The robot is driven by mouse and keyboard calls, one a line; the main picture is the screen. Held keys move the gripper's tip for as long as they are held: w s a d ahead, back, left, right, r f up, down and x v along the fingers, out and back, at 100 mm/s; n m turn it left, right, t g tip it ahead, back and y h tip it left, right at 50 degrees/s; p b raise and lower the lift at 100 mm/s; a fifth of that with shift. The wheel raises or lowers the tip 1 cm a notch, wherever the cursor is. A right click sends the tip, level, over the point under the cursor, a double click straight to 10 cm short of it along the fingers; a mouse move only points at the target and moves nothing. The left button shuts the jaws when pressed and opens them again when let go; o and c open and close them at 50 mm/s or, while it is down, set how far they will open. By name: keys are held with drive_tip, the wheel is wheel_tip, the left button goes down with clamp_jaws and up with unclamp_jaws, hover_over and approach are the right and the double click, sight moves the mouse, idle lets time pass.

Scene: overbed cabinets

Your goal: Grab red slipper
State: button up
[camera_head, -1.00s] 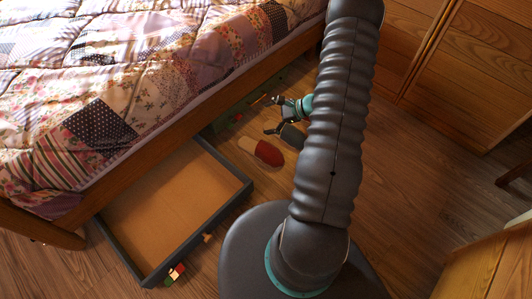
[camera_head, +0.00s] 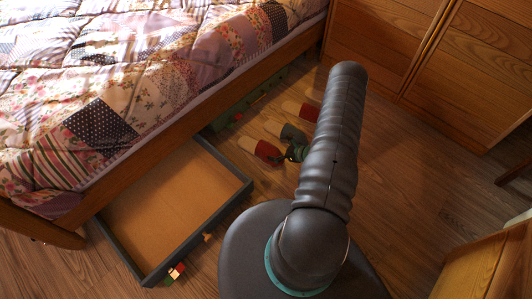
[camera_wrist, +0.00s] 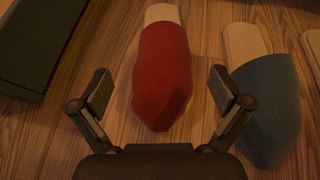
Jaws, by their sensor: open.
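A red slipper (camera_wrist: 162,78) with a pale insole lies on the wooden floor. In the wrist view it is in the upper middle, with its toe pointing towards my gripper (camera_wrist: 162,92). My gripper is open, with one finger on each side of the slipper's toe and nothing held. In the head view the red slipper (camera_head: 268,152) lies beside the open drawer, and my arm hides most of the gripper, which is close to the toe. A second red slipper (camera_head: 300,111) lies farther back.
A grey-green slipper (camera_wrist: 265,105) lies just right of my right finger; it also shows in the head view (camera_head: 288,132). The open drawer (camera_head: 243,184) is left of the slippers, beside the bed (camera_head: 140,90). Toy blocks (camera_head: 175,272) lie by its front corner. Cabinets (camera_head: 450,60) stand right.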

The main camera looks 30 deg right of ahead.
sight(265, 147)
drive_tip(key=shift+x, duration=4.2)
drive_tip(key=shift+d, duration=0.15)
drive_tip(key=c, duration=1)
